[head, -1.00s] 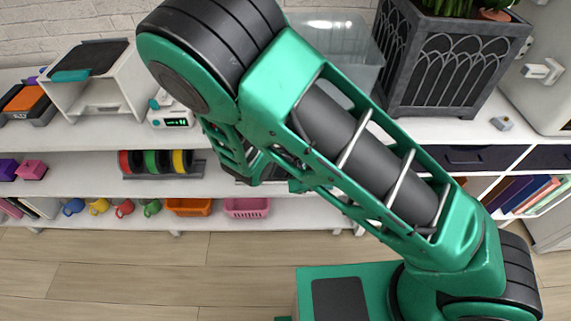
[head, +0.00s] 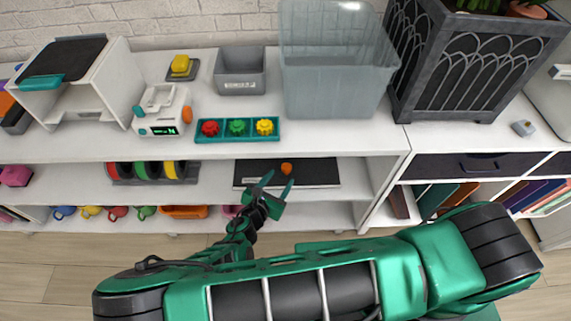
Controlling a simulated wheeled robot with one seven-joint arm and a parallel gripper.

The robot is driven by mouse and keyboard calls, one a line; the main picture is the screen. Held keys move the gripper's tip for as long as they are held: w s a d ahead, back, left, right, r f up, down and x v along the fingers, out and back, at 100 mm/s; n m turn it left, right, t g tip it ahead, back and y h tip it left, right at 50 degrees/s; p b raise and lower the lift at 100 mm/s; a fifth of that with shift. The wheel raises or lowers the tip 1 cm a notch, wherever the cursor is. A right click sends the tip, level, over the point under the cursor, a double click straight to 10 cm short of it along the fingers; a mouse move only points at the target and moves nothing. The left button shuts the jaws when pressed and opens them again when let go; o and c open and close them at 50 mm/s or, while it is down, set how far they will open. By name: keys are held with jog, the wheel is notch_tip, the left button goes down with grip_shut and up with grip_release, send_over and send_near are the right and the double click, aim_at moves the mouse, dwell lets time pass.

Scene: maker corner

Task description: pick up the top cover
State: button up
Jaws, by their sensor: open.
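A flat dark panel (head: 318,173) with an orange knob (head: 287,168) lies on the middle shelf; it looks like the top cover. My gripper (head: 278,181) is open and empty in front of this shelf. Its two dark green fingers are spread and point toward the knob, which shows just beyond the fingertips. I cannot tell whether the fingers touch anything. The fingers hide a little of the panel's front edge.
Above, the shelf top (head: 215,170) holds a teal tray (head: 222,137) with coloured knobs, a small white machine (head: 162,118), a grey bin (head: 240,80), a clear tub (head: 335,85), a white box-like unit (head: 112,85) and a planter (head: 465,75). Spools (head: 150,171) sit left on the middle shelf.

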aim_at(284, 170)
jog(key=x, duration=0.9)
jog(key=shift+w+a+f, duration=0.25)
jog(key=shift+a+f, duration=0.05)
jog(key=shift+c, duration=0.6)
grip_shut()
jog(key=shift+r, duration=0.1)
